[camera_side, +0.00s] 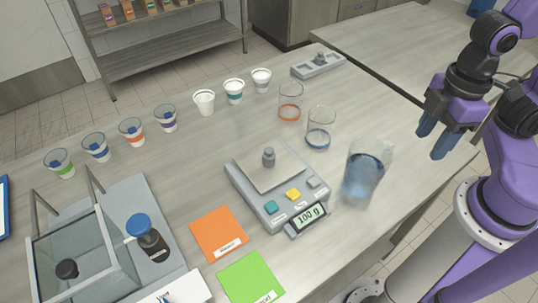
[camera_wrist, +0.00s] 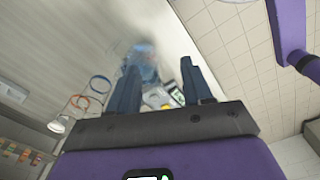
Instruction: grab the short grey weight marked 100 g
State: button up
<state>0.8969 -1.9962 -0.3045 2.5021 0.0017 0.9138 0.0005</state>
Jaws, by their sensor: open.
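A short grey weight (camera_side: 268,157) stands upright on the pan of the grey scale (camera_side: 250,196), whose display (camera_side: 308,217) reads 100 g. Any marking on the weight is too small to read. Another grey weight (camera_side: 320,59) sits in a grey holder (camera_side: 302,70) at the back. My gripper (camera_side: 434,143) is open and empty, with blue fingers, above and to the right of the scale and jug. In the wrist view, my gripper (camera_wrist: 159,68) shows part of the scale (camera_wrist: 155,99) between its fingers; the weight cannot be made out there.
A jug of blue liquid (camera_side: 366,174) stands right of the scale. Two clear glasses (camera_side: 289,103) (camera_side: 320,128) stand behind it. Several cups line the back left. A glass case (camera_side: 75,250), dark bottle (camera_side: 150,243), orange card (camera_side: 218,233) and green card (camera_side: 250,278) lie left and front.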

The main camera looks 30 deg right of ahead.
dwell(0.4)
jog(key=a+f+m+y, duration=0.2)
jog(key=a+m+y, duration=0.1)
jog(key=a, duration=0.8)
jog(key=a+f+m+y, duration=0.2)
jog(key=a+f+y, duration=0.1)
jog(key=a, duration=0.7)
jog(key=m+t+h, duration=0.6)
jog(key=m+t, duration=0.2)
jog(key=t, duration=0.5)
send_near(271, 152)
jog(key=x, duration=0.4)
jog(key=shift+w+f, duration=0.15)
jog(key=shift+f, duration=0.05)
jog(key=shift+x, duration=3.2)
jog(key=shift+r, duration=0.15)
